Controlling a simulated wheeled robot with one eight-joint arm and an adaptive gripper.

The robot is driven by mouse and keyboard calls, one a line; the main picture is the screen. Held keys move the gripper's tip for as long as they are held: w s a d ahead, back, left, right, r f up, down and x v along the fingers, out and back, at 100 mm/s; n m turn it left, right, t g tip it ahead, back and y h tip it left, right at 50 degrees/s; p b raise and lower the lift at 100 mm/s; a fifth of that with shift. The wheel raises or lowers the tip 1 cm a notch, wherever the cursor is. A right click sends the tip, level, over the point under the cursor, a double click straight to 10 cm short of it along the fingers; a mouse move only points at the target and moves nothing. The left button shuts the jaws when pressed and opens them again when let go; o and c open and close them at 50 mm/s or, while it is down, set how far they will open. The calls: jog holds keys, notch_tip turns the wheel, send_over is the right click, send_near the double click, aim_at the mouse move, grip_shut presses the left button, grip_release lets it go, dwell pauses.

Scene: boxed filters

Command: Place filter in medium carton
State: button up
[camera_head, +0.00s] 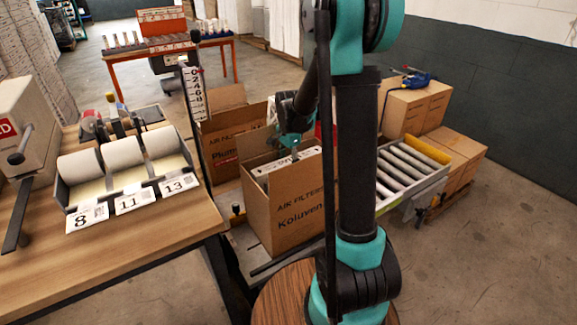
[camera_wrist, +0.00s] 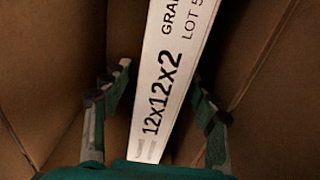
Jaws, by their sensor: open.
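A white filter edge printed "12x12x2" (camera_wrist: 172,75) stands between my gripper's fingers in the wrist view. My gripper (camera_wrist: 158,85) is open, with one finger on each side of the filter and visible gaps to it. In the head view the white filter (camera_head: 275,167) shows at the top of the open brown carton marked "Koluven" (camera_head: 290,212). My gripper (camera_head: 293,152) is at that carton's mouth, partly hidden by its own arm. Brown carton walls (camera_wrist: 50,60) surround the filter in the wrist view. The filter's lower part is hidden.
Another open carton, marked "Plum…" (camera_head: 222,150), stands behind the Koluven carton. A wooden table (camera_head: 150,235) with paper rolls and numbered labels is at left. A roller conveyor (camera_head: 410,175) and stacked boxes (camera_head: 455,150) are at right. Floor at front right is clear.

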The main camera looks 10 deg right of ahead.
notch_tip(320, 180, up, 13)
dwell(0.6)
jog(key=shift+r, duration=0.1)
